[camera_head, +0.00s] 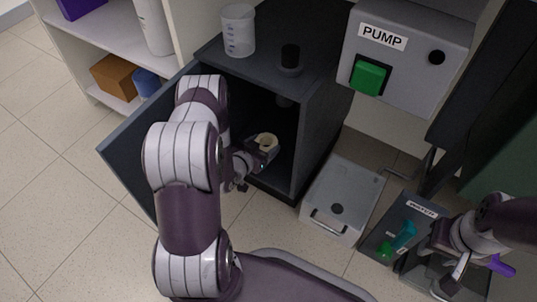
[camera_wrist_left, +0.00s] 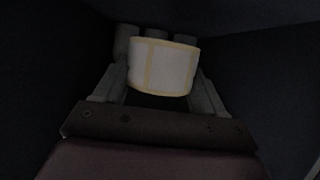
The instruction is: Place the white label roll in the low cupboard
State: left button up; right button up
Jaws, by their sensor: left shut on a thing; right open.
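The white label roll (camera_wrist_left: 157,68) is between the fingers of my left gripper (camera_wrist_left: 158,84) in the left wrist view, with yellowish edges. In the head view the roll (camera_head: 266,141) shows as a small cream ring at the cupboard opening. My left gripper (camera_head: 254,158) is shut on it. The low cupboard (camera_head: 318,125) is dark grey, with its door (camera_head: 128,140) swung open to the left. Its inside is dark, and I cannot tell whether the roll touches the cupboard floor. My right gripper (camera_head: 447,290) is open at the lower right, partly cut off.
A clear beaker (camera_head: 238,32) and a black knob-like object (camera_head: 290,58) stand on the cupboard top. A pump box (camera_head: 405,50) is at the right. A grey lidded box (camera_head: 341,200) and a bin with teal and green items (camera_head: 398,238) stand on the floor.

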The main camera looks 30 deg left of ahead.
pick_arm(q)
notch_tip(320, 180, down, 5)
jog(key=b, duration=0.2)
jog(key=shift+r+b, duration=0.1)
jog(key=shift+b, duration=0.25)
jog(key=shift+r, duration=0.3)
jog(key=shift+f, duration=0.25)
jog(key=o, duration=1.1)
pick_arm(e)
notch_tip(320, 180, down, 4)
jog(key=shift+r, duration=0.25)
pick_arm(q)
jog(key=shift+r, duration=0.15)
